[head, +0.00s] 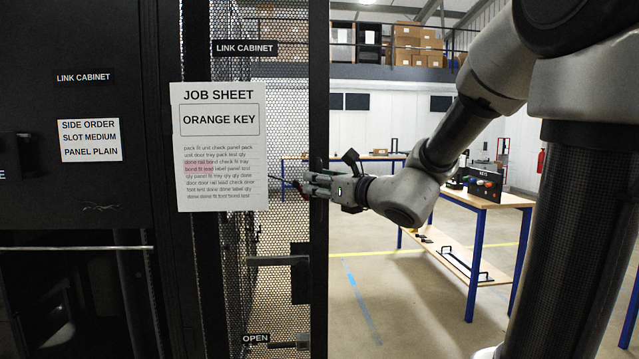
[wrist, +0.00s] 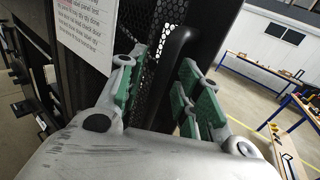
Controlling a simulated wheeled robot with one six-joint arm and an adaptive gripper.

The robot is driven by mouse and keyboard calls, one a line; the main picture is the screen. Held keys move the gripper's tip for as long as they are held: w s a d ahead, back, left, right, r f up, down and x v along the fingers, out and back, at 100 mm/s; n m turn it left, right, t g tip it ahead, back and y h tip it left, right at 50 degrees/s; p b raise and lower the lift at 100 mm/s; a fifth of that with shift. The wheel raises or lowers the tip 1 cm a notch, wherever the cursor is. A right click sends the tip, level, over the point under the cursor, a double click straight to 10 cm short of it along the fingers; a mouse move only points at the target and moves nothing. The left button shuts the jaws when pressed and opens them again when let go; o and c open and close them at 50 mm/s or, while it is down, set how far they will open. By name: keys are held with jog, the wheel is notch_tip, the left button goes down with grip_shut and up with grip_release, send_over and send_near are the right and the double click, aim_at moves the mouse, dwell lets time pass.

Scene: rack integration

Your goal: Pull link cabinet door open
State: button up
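The link cabinet door (head: 284,120) is a black mesh panel in a dark frame, labelled LINK CABINET (head: 245,48) at the top. I cannot tell whether it stands ajar. My gripper (head: 303,187) is at the door's right frame post, about mid-height. In the wrist view, my gripper (wrist: 163,72) has its green-padded fingers apart on either side of a black bar handle (wrist: 170,62). A gap shows between the left finger and the handle; the right finger is close to it, and contact is unclear. The handle is mostly hidden in the head view.
A job sheet (head: 220,147) reading ORANGE KEY hangs left of the mesh. An OPEN label (head: 256,338) is low on the door. A wooden bench (head: 480,198) with blue legs stands to the right, bearing a dark KEYS box (head: 484,183). Open floor (head: 400,300) lies between cabinet and bench.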

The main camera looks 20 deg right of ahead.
jog(key=v, duration=1.1)
jog(key=shift+s+d, duration=0.15)
jog(key=shift+s, duration=0.2)
